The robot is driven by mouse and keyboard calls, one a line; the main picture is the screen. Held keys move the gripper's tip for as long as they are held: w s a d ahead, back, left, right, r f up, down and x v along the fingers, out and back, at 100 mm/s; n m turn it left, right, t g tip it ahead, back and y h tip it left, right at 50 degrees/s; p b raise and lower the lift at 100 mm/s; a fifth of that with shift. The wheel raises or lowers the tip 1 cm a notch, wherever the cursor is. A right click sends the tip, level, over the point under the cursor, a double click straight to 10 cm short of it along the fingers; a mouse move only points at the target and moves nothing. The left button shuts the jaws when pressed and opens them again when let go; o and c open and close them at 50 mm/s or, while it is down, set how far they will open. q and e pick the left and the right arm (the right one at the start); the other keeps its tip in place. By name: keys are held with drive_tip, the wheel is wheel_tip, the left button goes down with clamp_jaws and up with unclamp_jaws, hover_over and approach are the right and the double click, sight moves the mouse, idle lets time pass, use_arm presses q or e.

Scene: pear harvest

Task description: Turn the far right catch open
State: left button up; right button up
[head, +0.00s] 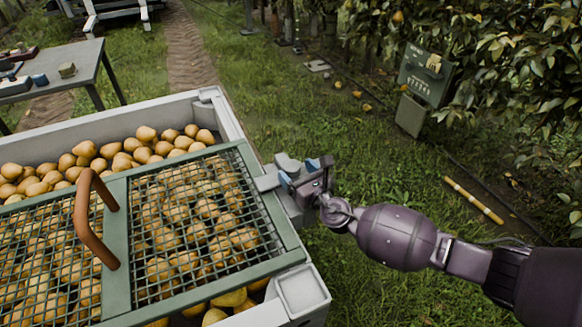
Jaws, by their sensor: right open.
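A pale crate (47,146) full of pears fills the lower left of the head view. A green-framed mesh lid (281,231) with a brown arched handle (82,222) lies over it. The far right catch (266,183), a light grey piece, sits at the lid's right edge on the crate's right wall. My right gripper (299,173) comes in from the right and is open, with its blue-tipped fingers at the catch. Part of the catch is hidden by the fingers, and I cannot tell whether they touch it. My left gripper is not in view.
A grey table (88,58) with small items stands at the upper left. A yellow stick (473,200) lies on the ground at right. Grass beyond the crate is mostly clear.

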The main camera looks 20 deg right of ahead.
drive_tip(key=shift+w+a+f, duration=0.1)
drive_tip(key=shift+w+a, duration=0.1)
drive_tip(key=shift+w, duration=0.7)
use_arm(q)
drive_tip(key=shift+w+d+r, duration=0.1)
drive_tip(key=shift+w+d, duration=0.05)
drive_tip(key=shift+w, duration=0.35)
use_arm(e)
drive_tip(key=shift+w, duration=0.45)
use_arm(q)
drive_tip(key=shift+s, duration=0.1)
use_arm(e)
drive_tip(key=shift+c, duration=0.4)
